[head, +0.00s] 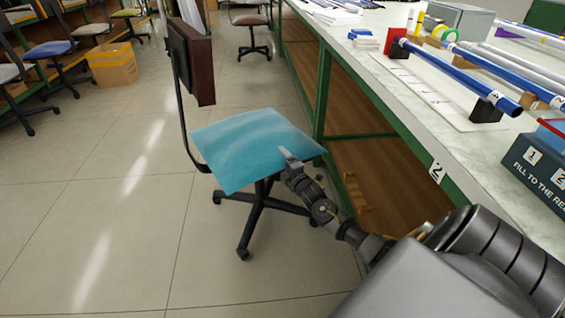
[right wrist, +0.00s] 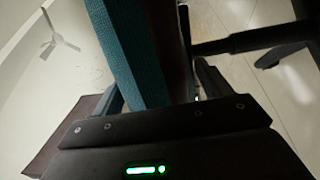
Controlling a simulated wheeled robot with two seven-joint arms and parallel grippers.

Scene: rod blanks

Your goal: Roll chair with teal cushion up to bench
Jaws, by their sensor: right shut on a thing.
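The chair with the teal cushion (head: 245,145) stands on the floor beside the bench, its dark brown backrest (head: 190,62) to the left and its black wheeled base (head: 258,205) below. The seat's right corner is close to the bench's green frame (head: 321,95). My right gripper (head: 288,158) is at the seat's near right edge. In the right wrist view the teal cushion edge (right wrist: 130,55) lies between the fingers, and the gripper (right wrist: 160,95) is shut on it. The bench (head: 400,110) has a pale top. My left gripper is not in view.
The bench top carries blue rods (head: 455,75) on black supports and a dark box (head: 545,165). A cardboard box (head: 113,64) and other chairs, one with a blue seat (head: 48,49), stand at the far left. The tiled floor left of the teal chair is clear.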

